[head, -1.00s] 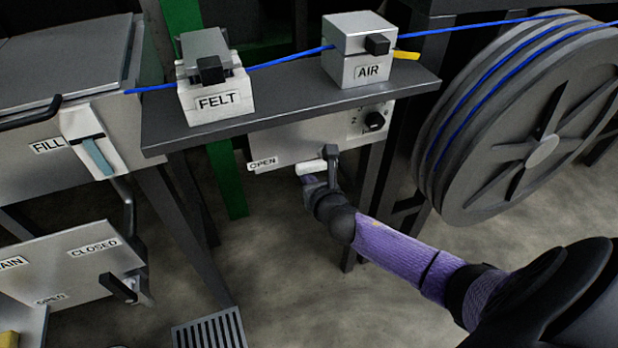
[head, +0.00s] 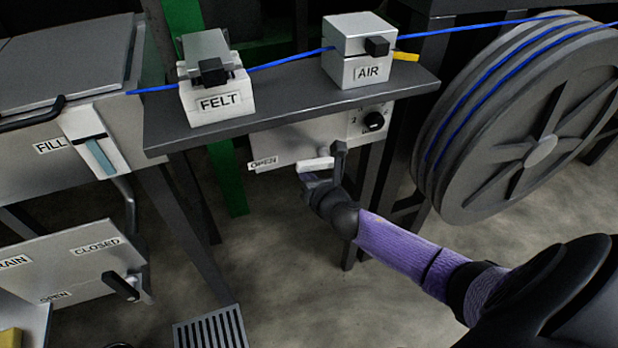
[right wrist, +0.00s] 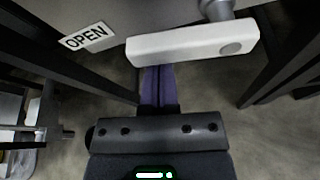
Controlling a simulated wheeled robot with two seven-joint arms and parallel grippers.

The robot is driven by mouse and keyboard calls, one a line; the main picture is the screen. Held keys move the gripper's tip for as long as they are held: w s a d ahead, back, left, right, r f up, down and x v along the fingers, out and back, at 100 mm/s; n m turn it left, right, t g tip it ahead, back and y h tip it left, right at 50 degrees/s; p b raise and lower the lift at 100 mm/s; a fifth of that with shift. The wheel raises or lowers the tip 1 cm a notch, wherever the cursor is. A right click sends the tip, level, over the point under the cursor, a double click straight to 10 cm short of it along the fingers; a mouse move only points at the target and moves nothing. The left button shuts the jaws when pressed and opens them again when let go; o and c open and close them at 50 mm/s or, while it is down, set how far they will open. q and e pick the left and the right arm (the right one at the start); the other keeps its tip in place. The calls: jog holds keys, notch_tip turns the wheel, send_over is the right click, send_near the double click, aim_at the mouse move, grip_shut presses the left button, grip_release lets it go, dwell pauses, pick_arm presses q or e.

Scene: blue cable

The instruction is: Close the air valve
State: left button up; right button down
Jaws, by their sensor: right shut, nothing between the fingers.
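The air valve's white lever (head: 316,165) sticks out from the pale panel (head: 300,145) under the shelf, right of an OPEN label (head: 263,163). In the right wrist view the lever (right wrist: 190,45) runs nearly crosswise, right of the label (right wrist: 86,37). My right gripper (head: 310,181) is shut and empty, just below the lever. In the right wrist view its purple fingers (right wrist: 158,88) lie together, their tips reaching the lever's lower edge; I cannot tell whether they touch it. My left gripper is not in view.
A block marked AIR (head: 366,72) and one marked FELT (head: 216,105) stand on the dark shelf (head: 285,112), with blue cable through them. A large cable reel (head: 520,130) stands right. A FILL lever (head: 98,155) and a drain panel (head: 75,265) are left.

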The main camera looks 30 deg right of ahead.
aim_at(314, 162)
jog(key=shift+r+m+t+y+p, duration=0.3)
jog(key=shift+r+m+y+p, duration=0.25)
jog(key=shift+r+m, duration=0.45)
jog(key=shift+d+r+m+y, duration=0.1)
jog(key=shift+r+m+y, duration=0.3)
jog(key=shift+m, duration=0.4)
jog(key=shift+s+d+r+m+t+y, duration=0.1)
jog(key=shift+d+r+m+t+y, duration=0.15)
jog(key=shift+m+t, duration=0.25)
jog(key=shift+d+r+m+y, duration=0.15)
jog(key=shift+r+m, duration=0.1)
jog(key=shift+m, duration=0.35)
jog(key=shift+d+r+m+y, duration=0.15)
jog(key=shift+r+m, duration=0.1)
jog(key=shift+m, duration=0.35)
jog(key=m+t, duration=0.1)
jog(key=m, duration=0.1)
jog(key=d+r+m, duration=0.1)
jog(key=d+m+t+y, duration=0.1)
jog(key=m, duration=0.1)
jog(key=shift+s+d+r+m+t+b, duration=0.2)
jog(key=shift+s+r+m+t+b, duration=0.1)
jog(key=shift+s+r+b, duration=0.1)
